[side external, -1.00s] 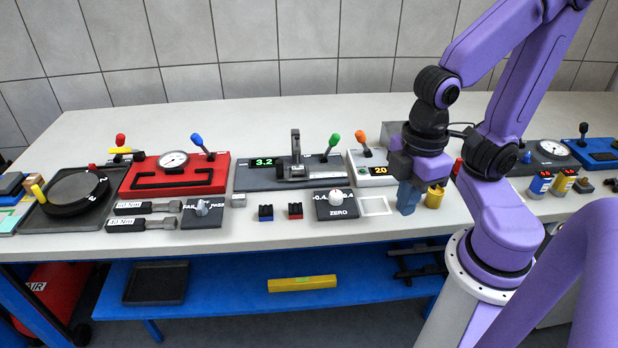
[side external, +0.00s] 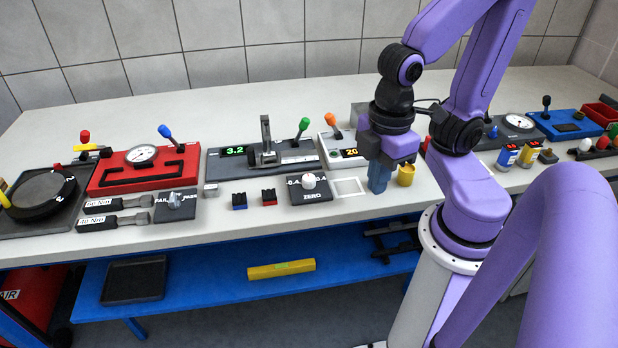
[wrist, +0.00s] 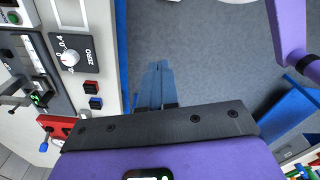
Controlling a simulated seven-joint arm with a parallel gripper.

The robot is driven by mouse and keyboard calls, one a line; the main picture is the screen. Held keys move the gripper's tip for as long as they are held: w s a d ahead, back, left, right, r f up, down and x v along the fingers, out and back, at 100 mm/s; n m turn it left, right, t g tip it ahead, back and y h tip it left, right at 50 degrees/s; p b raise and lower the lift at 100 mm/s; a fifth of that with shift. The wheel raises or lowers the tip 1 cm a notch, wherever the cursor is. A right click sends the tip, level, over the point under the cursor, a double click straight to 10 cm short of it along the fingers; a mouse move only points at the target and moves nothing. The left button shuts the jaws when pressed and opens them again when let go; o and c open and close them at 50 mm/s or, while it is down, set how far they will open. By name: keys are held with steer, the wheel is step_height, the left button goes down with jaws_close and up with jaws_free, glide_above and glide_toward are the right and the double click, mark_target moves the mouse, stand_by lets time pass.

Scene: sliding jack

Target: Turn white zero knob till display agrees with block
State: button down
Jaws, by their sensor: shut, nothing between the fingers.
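The white zero knob (side external: 309,181) sits on a dark plate marked ZERO, with scale marks around it; it also shows in the wrist view (wrist: 71,58). The green display (side external: 235,150) on the grey sliding-jaw device (side external: 285,161) reads 3.2. A small silver block (side external: 211,190) lies on the bench in front of that device; I cannot read any marking on it. My gripper (side external: 377,185) points down to the right of the knob, apart from it. Its blue fingers (wrist: 157,85) are together and empty.
A white square frame (side external: 348,187) lies between the knob plate and my gripper. A yellow cup (side external: 406,175) stands close to the gripper's right. The bench's front edge is near.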

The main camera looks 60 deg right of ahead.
steer(key=c, duration=1)
jaws_free()
steer(key=shift+w, duration=0.25)
steer(key=shift+o, duration=1.2)
steer(key=w+d+r+m, duration=0.2)
steer(key=w+m, duration=0.5)
steer(key=w, duration=0.4)
steer(key=shift+m, duration=0.3)
steer(key=r+m, duration=0.1)
steer(key=m, duration=0.5)
glide_above(309, 177)
step_height(309, 177, down, 17)
steer(key=shift+f, duration=0.1)
steer(key=c, duration=1)
